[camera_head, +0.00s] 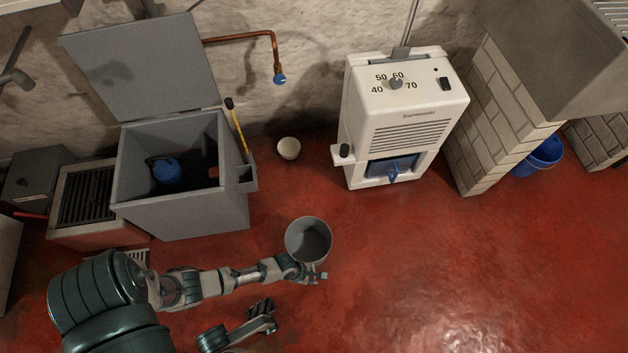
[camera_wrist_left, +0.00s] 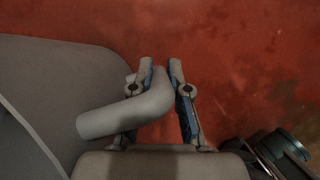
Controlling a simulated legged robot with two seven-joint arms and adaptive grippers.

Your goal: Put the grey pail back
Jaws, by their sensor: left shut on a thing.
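The grey pail (camera_head: 309,241) is held upright, its open top facing up, in front of the white dehumidifier. My left gripper (camera_head: 316,276) is shut on its side handle (camera_wrist_left: 125,115), at the pail's near side. In the left wrist view the pail's grey wall (camera_wrist_left: 60,85) fills the left, and the bent handle passes between the two fingers. I cannot tell whether the pail touches the floor. My right gripper (camera_head: 266,316) is low in the head view, apart from the pail; its fingers are too small to read.
The white dehumidifier (camera_head: 400,105) stands by the wall, with a dark blue opening low in front. A grey chest (camera_head: 185,215) with its lid up holds a blue object (camera_head: 166,170). A small white pot (camera_head: 288,148) and a blue bucket (camera_head: 540,157) stand behind. Red floor is clear at right.

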